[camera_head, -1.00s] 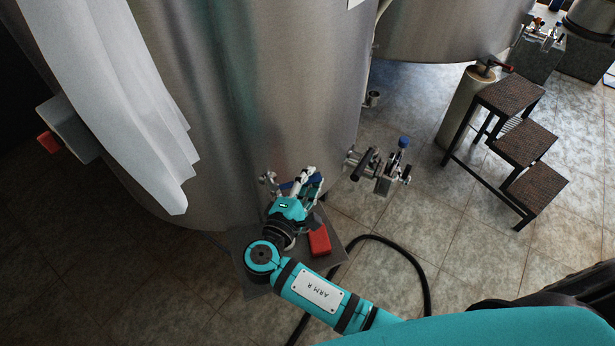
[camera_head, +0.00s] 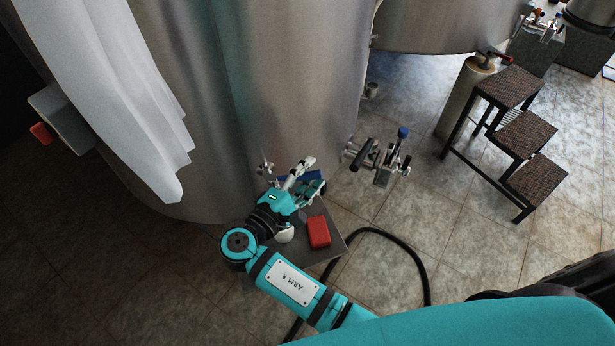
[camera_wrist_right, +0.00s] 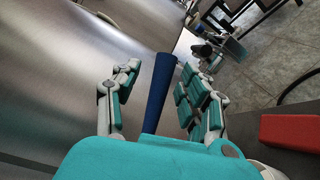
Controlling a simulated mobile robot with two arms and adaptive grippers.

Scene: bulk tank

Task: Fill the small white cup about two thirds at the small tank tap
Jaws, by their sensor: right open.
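My right gripper (camera_head: 309,177) is in front of the steel tank's lower wall, above a grey stand. In the right wrist view the gripper (camera_wrist_right: 158,88) has its fingers spread apart. A dark blue bar (camera_wrist_right: 162,92) lies between the fingers, with no clear contact; a bit of blue (camera_head: 288,176) also shows behind the gripper in the head view. A small metal tap fitting (camera_head: 265,168) shows on the tank just left of the gripper, partly hidden by it. I cannot make out a small white cup in either view. My left gripper is not in view.
A red block (camera_head: 319,231) lies on the grey stand (camera_head: 290,252), close to the gripper. A larger valve with a blue cap (camera_head: 385,160) sticks out to the right. A black hose (camera_head: 424,270) curves over the tiles. Brown steps (camera_head: 524,137) stand at right; a white sheet (camera_head: 125,90) hangs at left.

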